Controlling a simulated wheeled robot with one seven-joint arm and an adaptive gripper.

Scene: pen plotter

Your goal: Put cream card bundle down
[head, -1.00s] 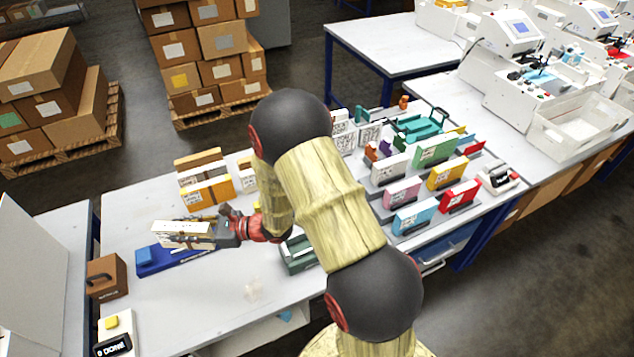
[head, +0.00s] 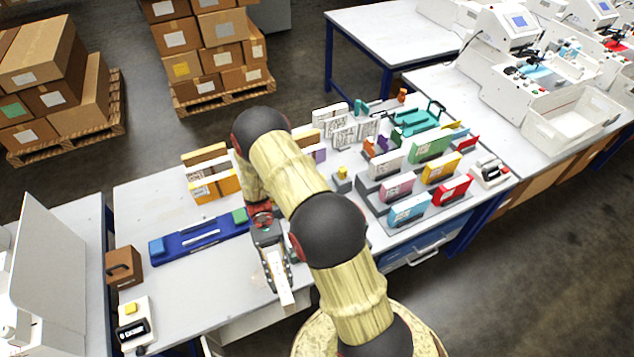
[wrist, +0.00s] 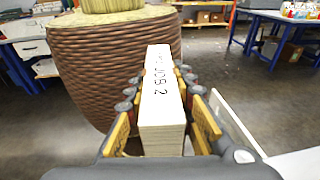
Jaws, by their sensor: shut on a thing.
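My gripper (head: 279,279) is shut on the cream card bundle (wrist: 162,100). In the wrist view the bundle is a tall, narrow block with dark lettering on its top face, held between the yellow-padded fingers. In the head view the bundle (head: 285,292) shows as a pale strip at the fingertips, by the table's front edge. I cannot tell its exact height or whether it touches the table. The blue tray (head: 205,238) lies on the table to the left of my gripper, with a blue block at its left end and a green one at its right.
A brown box (head: 124,267) and a yellow-button device (head: 133,318) stand at the left. Orange and white bundles (head: 212,187) stand behind the tray. Several coloured bundles (head: 408,208) stand in holders at the right. The table (head: 205,290) in front of the tray is clear.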

